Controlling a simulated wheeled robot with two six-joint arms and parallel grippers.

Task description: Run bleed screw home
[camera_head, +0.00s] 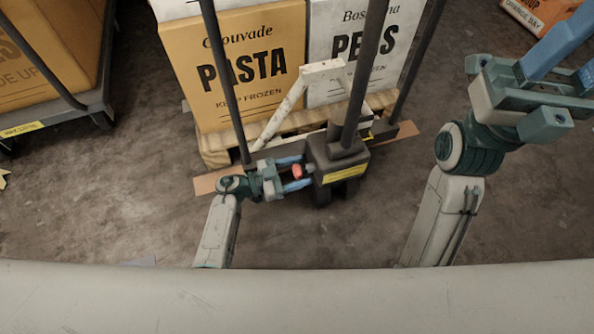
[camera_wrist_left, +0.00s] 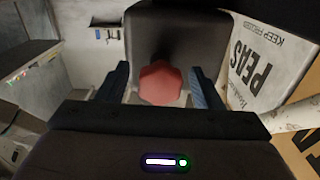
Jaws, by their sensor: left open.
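The bleed screw shows as a red head (camera_head: 297,171) on the left side of the dark pump housing (camera_head: 338,158) of a pallet truck. In the left wrist view the red screw head (camera_wrist_left: 160,84) looks faceted and sits in front of the dark housing (camera_wrist_left: 180,40). My left gripper (camera_head: 300,172) is open, with its blue fingers on either side of the head. The wrist view shows a gap between the head and each finger. The screw's shank is hidden. My right gripper (camera_head: 572,58) is raised at the upper right, with its fingers apart and nothing seen between them.
A pasta carton (camera_head: 240,100) and a peas carton (camera_head: 325,90) stand on a wooden pallet (camera_head: 215,150) behind the housing. Dark upright bars rise around it. A cart (camera_head: 70,105) stands left.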

